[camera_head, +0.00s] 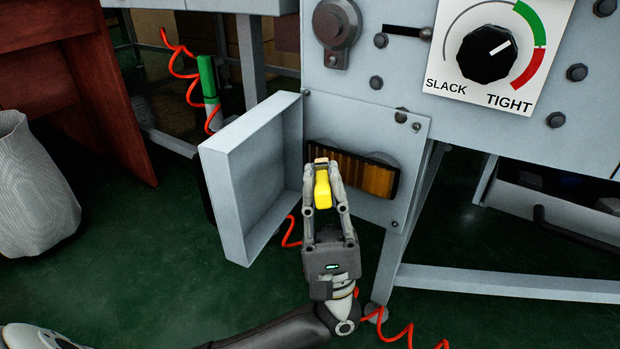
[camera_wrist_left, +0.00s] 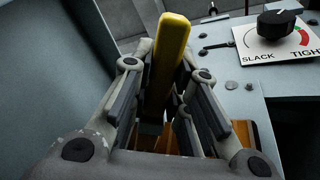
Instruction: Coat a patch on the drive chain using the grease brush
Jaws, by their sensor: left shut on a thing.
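My left gripper (camera_head: 323,178) is shut on the yellow handle of the grease brush (camera_head: 322,189). The brush's head end points toward the opening in the machine panel. The drive chain (camera_head: 374,180) shows as a brownish-gold ribbed band inside that dark-framed opening, just beyond and right of the gripper. Whether the bristles touch the chain cannot be told. In the left wrist view the yellow handle (camera_wrist_left: 168,60) stands between the fingers, and a strip of the golden chain area shows below it. The right gripper is not in view.
An open grey box-like cover door (camera_head: 232,213) stands left of the opening, close to the gripper. A SLACK/TIGHT dial (camera_head: 488,53) is at upper right. A red coiled cord (camera_head: 397,333) runs on the green floor. A white ribbed basket (camera_head: 32,190) stands at far left.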

